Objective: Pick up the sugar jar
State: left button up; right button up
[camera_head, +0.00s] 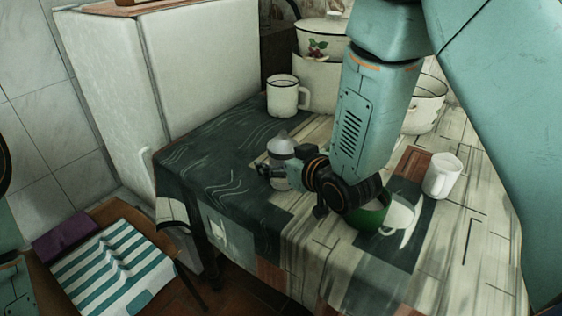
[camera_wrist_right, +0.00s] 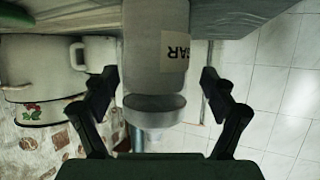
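The sugar jar (camera_head: 281,148) stands on the table near its front edge, pale with a grey conical lid. My right gripper (camera_head: 287,174) is at the jar, partly covering its lower body in the head view. In the right wrist view the jar (camera_wrist_right: 155,60) appears upside down, with part of its label showing "AR". There my right gripper (camera_wrist_right: 160,88) is open, one finger on each side of the jar, with a gap visible on each side. My left gripper is not in view.
A green cup (camera_head: 368,220) stands just right of my gripper, partly hidden by my arm. A white mug (camera_head: 442,176) is farther right, and a white enamel mug (camera_head: 283,97) stands behind. A large pot (camera_head: 316,85) is at the back. A stool with a striped cloth (camera_head: 112,275) is lower left.

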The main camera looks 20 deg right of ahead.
aim_at(282, 132)
jog(key=shift+w+d+f, duration=0.35)
jog(key=shift+f, duration=0.05)
jog(key=c, duration=0.4)
jog(key=shift+s+a+r, duration=0.2)
jog(key=shift+a+r, duration=0.05)
jog(key=shift+r, duration=0.05)
jog(key=c, duration=0.5)
jog(key=shift+w+d+f, duration=0.2)
jog(key=c, duration=0.5)
jog(key=shift+c, duration=0.5)
jog(key=shift+s+a+r, duration=0.15)
jog(key=shift+r, duration=0.4)
notch_tip(282, 132, up, 8)
jog(key=p, duration=0.3)
jog(key=shift+f, duration=0.15)
jog(key=shift+r+p, duration=0.3)
jog(key=shift+r, duration=0.4)
